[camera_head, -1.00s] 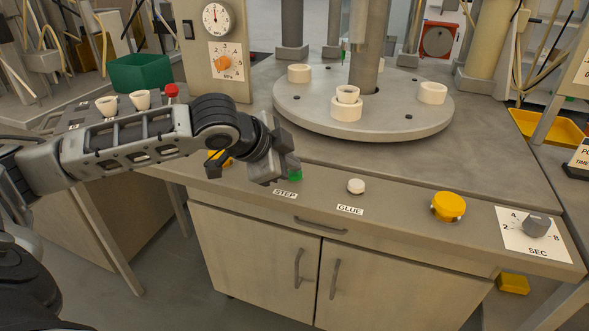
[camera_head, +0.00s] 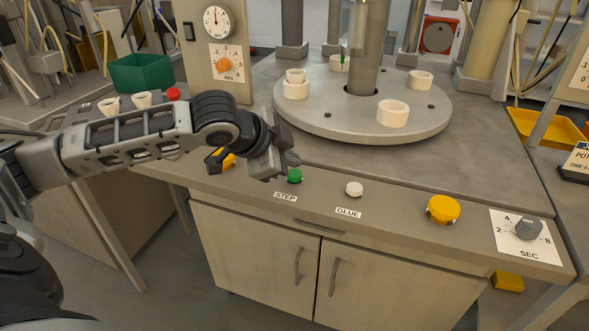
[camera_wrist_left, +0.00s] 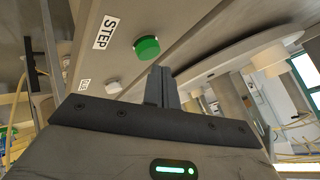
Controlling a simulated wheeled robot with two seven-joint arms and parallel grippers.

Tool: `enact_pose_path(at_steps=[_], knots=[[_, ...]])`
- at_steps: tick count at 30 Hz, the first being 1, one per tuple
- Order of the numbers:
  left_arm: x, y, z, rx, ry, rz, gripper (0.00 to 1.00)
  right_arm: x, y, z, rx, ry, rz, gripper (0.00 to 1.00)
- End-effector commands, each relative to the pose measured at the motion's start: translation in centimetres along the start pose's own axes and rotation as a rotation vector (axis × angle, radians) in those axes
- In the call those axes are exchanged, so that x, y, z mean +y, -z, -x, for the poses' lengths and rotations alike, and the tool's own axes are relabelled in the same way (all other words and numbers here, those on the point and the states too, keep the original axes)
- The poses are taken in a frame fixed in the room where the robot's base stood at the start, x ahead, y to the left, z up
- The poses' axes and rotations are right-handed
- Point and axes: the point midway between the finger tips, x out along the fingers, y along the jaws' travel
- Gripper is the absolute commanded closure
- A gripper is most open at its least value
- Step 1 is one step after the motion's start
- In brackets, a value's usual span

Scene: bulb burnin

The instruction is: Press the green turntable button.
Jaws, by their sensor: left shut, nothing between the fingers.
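The green button (camera_head: 294,176) sits on the front ledge of the bench, above the STEP label (camera_head: 285,197). It also shows in the left wrist view (camera_wrist_left: 147,47), fully uncovered. My left gripper (camera_head: 290,160) is shut and empty, just behind and above the green button, apart from it. Its closed fingers show in the left wrist view (camera_wrist_left: 161,86) too. The round grey turntable (camera_head: 330,122) behind carries several cream ring holders; a small cup (camera_head: 295,76) stands in the left one. My right gripper is not in view.
A yellow knob (camera_head: 227,160) is partly behind my left wrist. A gauge panel (camera_head: 242,83) and green bin (camera_head: 141,73) stand behind the arm.

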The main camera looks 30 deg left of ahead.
Motion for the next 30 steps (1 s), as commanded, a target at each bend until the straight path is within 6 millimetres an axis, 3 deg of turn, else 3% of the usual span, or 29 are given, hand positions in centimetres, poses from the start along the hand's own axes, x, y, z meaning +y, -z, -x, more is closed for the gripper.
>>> enact_pose_path(at_steps=[10,22,30], knots=[[0.0,0.0,0.0,0.001,0.000,0.000,1.00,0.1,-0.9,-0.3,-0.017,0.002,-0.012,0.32],[-2.4,2.4,3.3,0.001,-0.001,0.001,1.00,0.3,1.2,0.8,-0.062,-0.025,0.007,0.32],[-2.5,2.5,3.5,0.001,0.000,0.000,1.00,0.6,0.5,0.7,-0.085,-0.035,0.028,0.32]])
